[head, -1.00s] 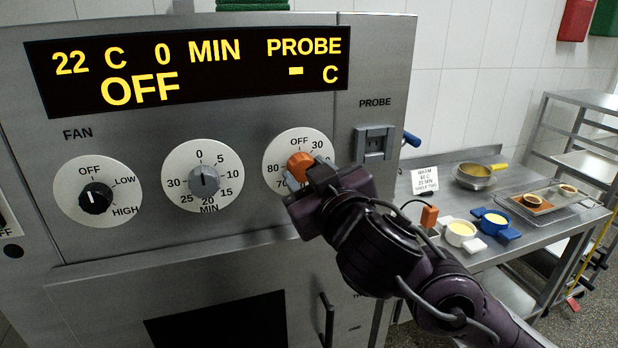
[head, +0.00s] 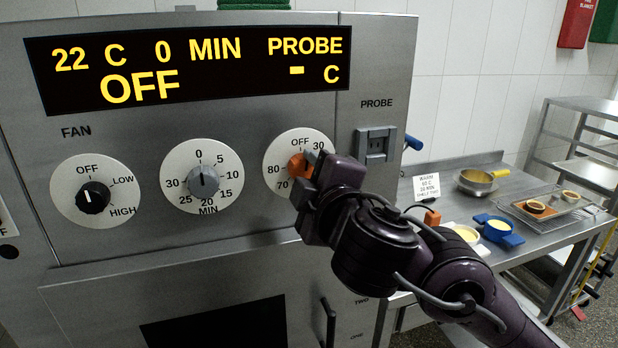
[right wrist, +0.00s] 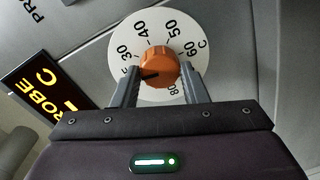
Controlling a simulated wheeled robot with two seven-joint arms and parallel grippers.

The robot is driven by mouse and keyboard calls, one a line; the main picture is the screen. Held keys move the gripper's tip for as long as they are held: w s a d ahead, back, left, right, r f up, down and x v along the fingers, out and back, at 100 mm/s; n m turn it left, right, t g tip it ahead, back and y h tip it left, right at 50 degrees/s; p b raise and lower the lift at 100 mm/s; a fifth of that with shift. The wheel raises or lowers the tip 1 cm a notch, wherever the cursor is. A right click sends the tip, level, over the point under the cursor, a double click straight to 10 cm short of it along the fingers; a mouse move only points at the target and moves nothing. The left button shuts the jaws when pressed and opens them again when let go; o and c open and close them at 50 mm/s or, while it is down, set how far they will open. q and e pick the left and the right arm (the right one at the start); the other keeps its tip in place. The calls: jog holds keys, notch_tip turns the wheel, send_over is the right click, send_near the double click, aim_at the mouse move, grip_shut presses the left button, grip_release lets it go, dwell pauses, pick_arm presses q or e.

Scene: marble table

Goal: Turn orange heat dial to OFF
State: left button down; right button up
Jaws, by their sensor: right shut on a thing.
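The orange heat dial (head: 297,167) is the right one of three dials on the oven's front panel. Its round white scale (head: 283,146) has OFF at the top. My right gripper (head: 307,175) is shut on the dial, and its fingers hide part of the dial and scale in the head view. In the right wrist view the fingers (right wrist: 158,80) sit on either side of the orange knob (right wrist: 160,62). The knob's black mark points to the left, near the partly hidden OFF label. The display (head: 190,70) reads 22 C, 0 MIN and OFF. My left gripper is not in view.
A black fan dial (head: 93,197) and a grey minute dial (head: 203,182) stand to the left. A probe socket (head: 375,145) and a blue handle (head: 412,142) are to the right. A steel table (head: 545,222) with pans and cups is beyond my right arm.

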jog(key=shift+n, duration=0.8)
jog(key=o, duration=1)
jog(key=shift+c, duration=0.2)
jog(key=p+v, duration=0.1)
jog(key=v, duration=0.6)
jog(key=shift+s, duration=0.4)
